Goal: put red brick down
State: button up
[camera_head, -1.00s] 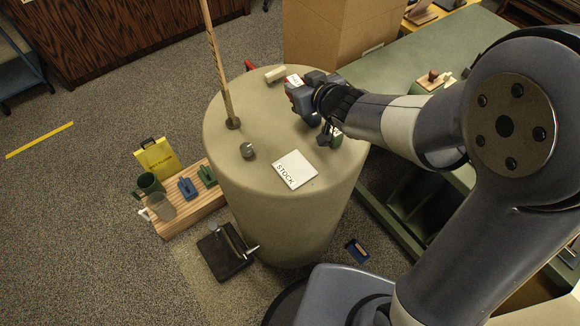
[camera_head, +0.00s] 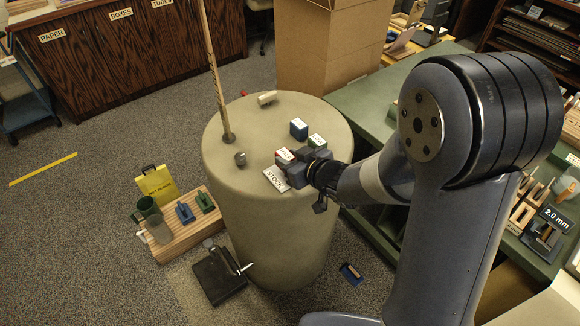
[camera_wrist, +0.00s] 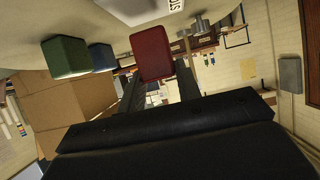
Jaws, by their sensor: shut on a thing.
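The red brick (camera_head: 284,155) is held in my gripper (camera_head: 288,160), over the front right part of the round beige pedestal top (camera_head: 255,120). It also shows between the fingers in the wrist view (camera_wrist: 151,53). My gripper is shut on it. The white STOCK card (camera_head: 273,180) lies on the pedestal just in front and left of the brick, partly covered by my gripper. I cannot tell whether the brick touches the surface. A green brick (camera_head: 316,141) and a blue brick (camera_head: 298,128) stand behind it, apart from it.
A thin wooden rod (camera_head: 217,80) stands upright at the pedestal's left, with a small grey metal piece (camera_head: 240,159) near it. A pale block (camera_head: 267,98) lies at the back. The pedestal's middle is clear. A green table (camera_head: 375,100) stands to the right.

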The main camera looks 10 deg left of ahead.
jog(key=shift+f, duration=1.25)
jog(key=shift+f+b, duration=0.2)
jog(key=shift+b, duration=0.15)
jog(key=o, duration=1)
jog(key=shift+c, duration=0.2)
jog(key=shift+r, duration=0.15)
jog(key=shift+d+r+p, duration=0.1)
jog(key=shift+r+p, duration=0.1)
jog(key=shift+p, duration=0.1)
jog(key=v, duration=1.1)
jog(key=shift+s+d+p, duration=0.25)
jog(key=shift+d+p, duration=0.05)
jog(key=shift+p, duration=0.15)
